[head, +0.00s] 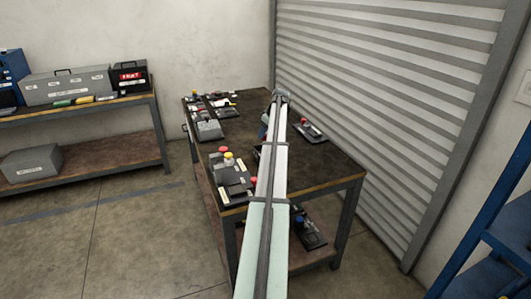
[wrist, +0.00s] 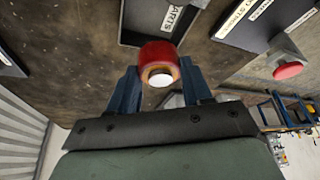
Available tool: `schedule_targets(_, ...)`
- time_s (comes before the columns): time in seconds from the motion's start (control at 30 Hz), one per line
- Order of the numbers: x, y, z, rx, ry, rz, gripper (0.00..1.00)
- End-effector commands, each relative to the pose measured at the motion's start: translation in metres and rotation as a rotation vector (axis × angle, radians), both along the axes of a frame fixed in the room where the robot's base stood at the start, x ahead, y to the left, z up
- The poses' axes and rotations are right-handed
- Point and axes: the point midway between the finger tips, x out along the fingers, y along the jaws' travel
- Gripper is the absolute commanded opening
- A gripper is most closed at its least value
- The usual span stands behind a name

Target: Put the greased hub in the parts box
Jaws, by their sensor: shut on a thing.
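My gripper (wrist: 160,85) has its two blue fingers closed on the sides of a red, round hub (wrist: 157,52) with a pale stub at its centre. The hub is held above the dark worktop. Just beyond it in the wrist view is a dark, grey-rimmed parts box (wrist: 132,38) with a white label reading "PARTS"; the hub overlaps its near edge in the picture. Whether the hub is over the box or short of it I cannot tell. In the head view my arm hides most of the gripper and the hub.
The workbench (head: 335,170) carries several trays and boxes with red and yellow knobs, mainly along its left side. A red knob (wrist: 288,70) stands on the right in the wrist view. A ribbed shutter (head: 390,90) rises behind the bench; a shelf (head: 90,103) with toolboxes stands left.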

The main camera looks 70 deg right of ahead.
Motion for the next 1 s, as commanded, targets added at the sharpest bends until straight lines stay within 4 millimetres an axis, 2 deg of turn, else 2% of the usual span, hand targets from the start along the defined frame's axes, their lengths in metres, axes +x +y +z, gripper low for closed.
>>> schedule_targets(0.27, 0.0, 0.001, -0.044, 0.002, 0.001, 0.002, 0.15)
schedule_targets(0.47, 0.0, 0.001, -0.058, 0.001, 0.0, 0.001, 0.15)
schedule_targets(0.7, 0.0, 0.001, -0.086, 0.002, 0.001, 0.002, 0.15)
schedule_targets(1.0, 0.0, 0.0, -0.09, 0.0, 0.0, 0.002, 0.15)
